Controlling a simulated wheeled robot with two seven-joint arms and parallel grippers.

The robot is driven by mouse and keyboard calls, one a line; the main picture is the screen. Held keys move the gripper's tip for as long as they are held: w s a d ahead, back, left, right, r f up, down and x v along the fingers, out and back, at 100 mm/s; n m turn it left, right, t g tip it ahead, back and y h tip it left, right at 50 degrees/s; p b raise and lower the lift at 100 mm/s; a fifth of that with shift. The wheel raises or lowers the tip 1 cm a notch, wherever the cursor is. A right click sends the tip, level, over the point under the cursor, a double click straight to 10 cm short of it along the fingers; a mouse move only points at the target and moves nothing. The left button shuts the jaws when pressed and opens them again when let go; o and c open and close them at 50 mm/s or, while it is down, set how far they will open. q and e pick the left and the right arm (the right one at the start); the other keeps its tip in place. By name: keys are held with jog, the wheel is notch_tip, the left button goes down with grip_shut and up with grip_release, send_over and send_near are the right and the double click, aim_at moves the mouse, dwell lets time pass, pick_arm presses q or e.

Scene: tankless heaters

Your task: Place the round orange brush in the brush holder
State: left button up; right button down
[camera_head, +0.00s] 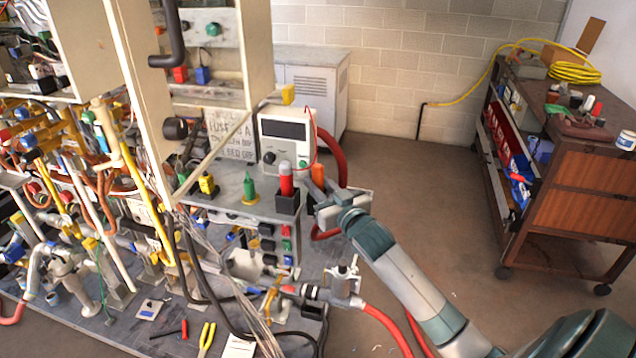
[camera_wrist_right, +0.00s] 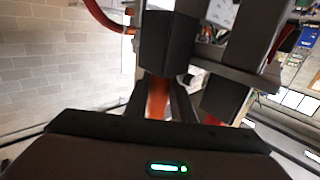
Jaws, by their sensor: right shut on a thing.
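The orange brush (camera_head: 317,175) stands roughly upright at the tip of my right gripper (camera_head: 322,200) in the head view. The right gripper is shut on it, just right of a black square holder (camera_head: 287,203). A red-topped cylinder (camera_head: 286,182) stands in this holder; I take the holder to be the brush holder. In the right wrist view, orange (camera_wrist_right: 157,98) shows between dark parts near the fingers, but the grip itself is partly hidden. I cannot tell whether the brush touches the holder. My left gripper is not in view.
A white meter box (camera_head: 287,140) stands behind the holder, with a red hose curving behind the gripper. A green-topped item (camera_head: 249,188) stands left of the holder. Pipes and cables crowd the left. A brown cart (camera_head: 580,185) stands at right, with clear floor between.

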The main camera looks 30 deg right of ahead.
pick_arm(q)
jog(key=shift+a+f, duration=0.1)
pick_arm(e)
jog(key=shift+f, duration=0.1)
jog(key=c, duration=1.5)
grip_release()
jog(key=shift+s, duration=0.5)
jog(key=s, duration=0.1)
jog(key=s+b, duration=0.1)
jog(key=s, duration=0.3)
jog(key=shift+a+b, duration=0.25)
jog(key=shift+b, duration=0.05)
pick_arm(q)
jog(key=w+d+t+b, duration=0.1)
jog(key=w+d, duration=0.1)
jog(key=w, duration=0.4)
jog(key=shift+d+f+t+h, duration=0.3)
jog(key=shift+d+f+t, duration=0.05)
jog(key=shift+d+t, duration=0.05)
pick_arm(e)
send_near(321, 187)
jog(key=shift+s, duration=0.25)
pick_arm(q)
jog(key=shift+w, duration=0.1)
